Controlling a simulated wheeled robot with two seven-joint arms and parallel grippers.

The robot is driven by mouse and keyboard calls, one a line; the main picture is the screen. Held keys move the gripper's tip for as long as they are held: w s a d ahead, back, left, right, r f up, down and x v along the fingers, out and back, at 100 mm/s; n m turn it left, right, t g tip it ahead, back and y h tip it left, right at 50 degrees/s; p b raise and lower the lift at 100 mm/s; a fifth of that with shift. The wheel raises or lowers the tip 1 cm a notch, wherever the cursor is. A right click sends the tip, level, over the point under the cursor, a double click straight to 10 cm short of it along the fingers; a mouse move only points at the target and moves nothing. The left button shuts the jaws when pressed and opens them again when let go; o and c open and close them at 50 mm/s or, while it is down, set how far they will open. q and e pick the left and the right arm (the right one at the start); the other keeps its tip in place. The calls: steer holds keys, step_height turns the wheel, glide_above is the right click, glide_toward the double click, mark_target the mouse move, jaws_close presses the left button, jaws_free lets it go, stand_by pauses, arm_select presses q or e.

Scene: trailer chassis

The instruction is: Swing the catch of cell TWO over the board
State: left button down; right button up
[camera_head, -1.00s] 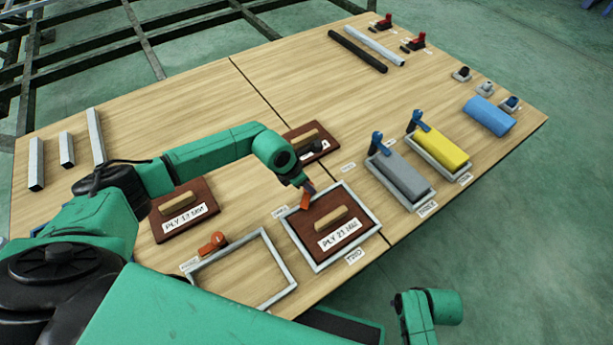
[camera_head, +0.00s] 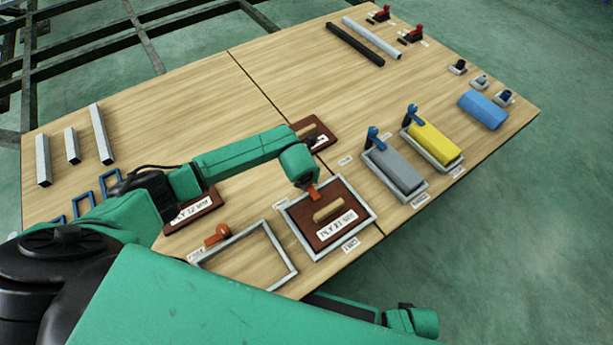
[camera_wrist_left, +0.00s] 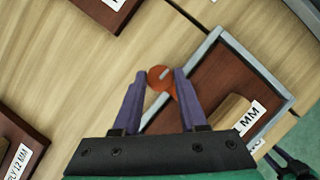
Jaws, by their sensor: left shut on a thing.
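Cell TWO's frame (camera_head: 357,234) is a grey rectangle. A dark brown board (camera_head: 345,205) with a wooden grip and a ply label lies inside it. The orange catch (camera_head: 313,193) is at the frame's far-left side. In the left wrist view the catch (camera_wrist_left: 160,77) has a round head just outside the rail, with its tab pointing towards the rail and board; a finger partly hides it. My left gripper (camera_wrist_left: 160,74) is shut on the catch. A dark shape at the lower right of the wrist view may be my right gripper (camera_wrist_left: 291,168); its jaws are unclear.
An empty grey frame (camera_head: 287,262) with an orange catch (camera_head: 217,235) lies left of cell TWO. Grey (camera_head: 396,169) and yellow (camera_head: 433,144) blocks sit in trays with blue catches at right. Another board (camera_head: 314,135) lies behind my left arm.

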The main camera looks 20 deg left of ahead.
arm_select(q)
steer(key=shift+n, duration=0.3)
steer(key=shift+c, duration=2.2)
jaws_free()
steer(key=shift+s+r, duration=0.1)
steer(key=shift+r, duration=0.15)
steer(key=p+v, duration=0.2)
steer(key=v, duration=1.2)
steer(key=shift+d+p, duration=0.2)
steer(key=shift+p, duration=0.1)
arm_select(e)
steer(key=s, duration=0.1)
steer(key=s+f, duration=0.1)
steer(key=s, duration=0.1)
steer(key=s+d, duration=0.1)
steer(key=s, duration=0.1)
steer(key=shift+s+d+f, duration=0.1)
steer(key=shift+f, duration=0.2)
